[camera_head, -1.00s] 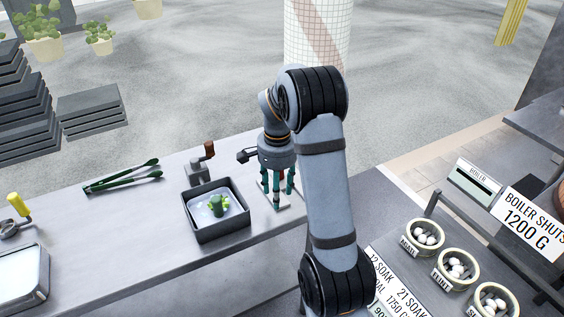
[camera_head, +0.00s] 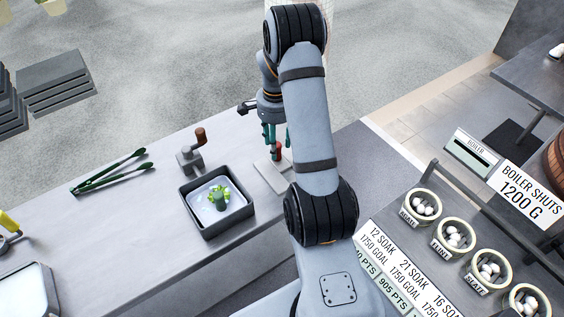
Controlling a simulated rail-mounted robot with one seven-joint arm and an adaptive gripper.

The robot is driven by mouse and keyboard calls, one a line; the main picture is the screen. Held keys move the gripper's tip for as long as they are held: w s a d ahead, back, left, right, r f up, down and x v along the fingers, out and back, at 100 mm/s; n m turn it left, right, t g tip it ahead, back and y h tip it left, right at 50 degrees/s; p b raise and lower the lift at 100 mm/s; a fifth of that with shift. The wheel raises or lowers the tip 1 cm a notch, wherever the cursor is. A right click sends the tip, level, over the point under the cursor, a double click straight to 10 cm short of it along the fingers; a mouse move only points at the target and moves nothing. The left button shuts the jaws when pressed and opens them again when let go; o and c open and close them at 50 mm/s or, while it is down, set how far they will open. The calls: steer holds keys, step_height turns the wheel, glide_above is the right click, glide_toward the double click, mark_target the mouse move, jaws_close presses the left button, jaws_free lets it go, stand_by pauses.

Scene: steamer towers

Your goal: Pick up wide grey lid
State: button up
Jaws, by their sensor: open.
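A flat grey square plate with a reddish-brown knob, which looks like the wide grey lid (camera_head: 270,179), lies at the right end of the grey counter. My gripper (camera_head: 279,156) is above it, pointing down, with its teal fingers open and the knob showing between them. Whether a finger touches the knob cannot be told. My arm hides the plate's right side and part of the gripper.
Left of the plate stands a dark square tray (camera_head: 188,213) with a green item in it. Behind the tray is a small crank device (camera_head: 190,158), and green tongs (camera_head: 110,172) lie further left. At right are several bowls of white balls (camera_head: 453,238) and signs.

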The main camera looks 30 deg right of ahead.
steer(key=shift+a+f+p, duration=0.1)
steer(key=shift+f+p, duration=0.25)
steer(key=shift+f, duration=1.55)
steer(key=shift+c, duration=1.1)
jaws_close()
